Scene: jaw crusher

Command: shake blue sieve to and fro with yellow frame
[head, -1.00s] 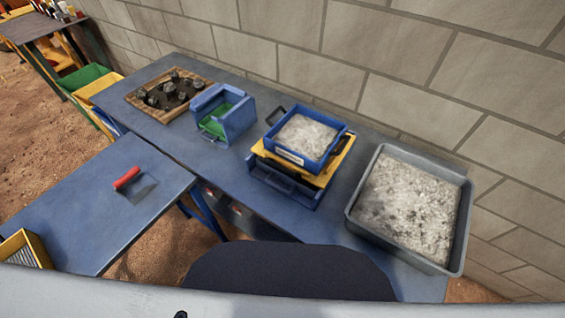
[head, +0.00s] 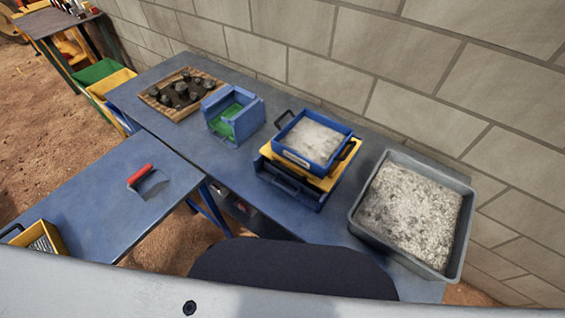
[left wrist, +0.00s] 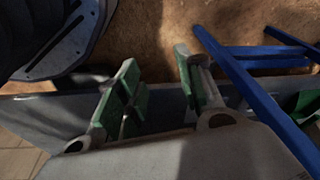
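The blue sieve (head: 333,156), filled with pale grey crushed material, sits on the yellow frame (head: 325,182) on the blue bench in the head view. It has dark handles on its left and right sides. A blue tray with a dark handle (head: 280,184) is under the frame. My left gripper (left wrist: 160,88) shows in the left wrist view with its green-padded fingers apart and nothing between them. It is away from the sieve, with brown ground and blue table legs beyond it. My right gripper is in neither view.
A large grey tray (head: 366,232) of crushed material stands right of the sieve. A blue bin with green inside (head: 252,119) and a wooden tray of dark rocks (head: 157,101) stand left. A red-handled scraper (head: 140,175) lies on the lower-left table near a yellow box (head: 58,235). A block wall runs behind.

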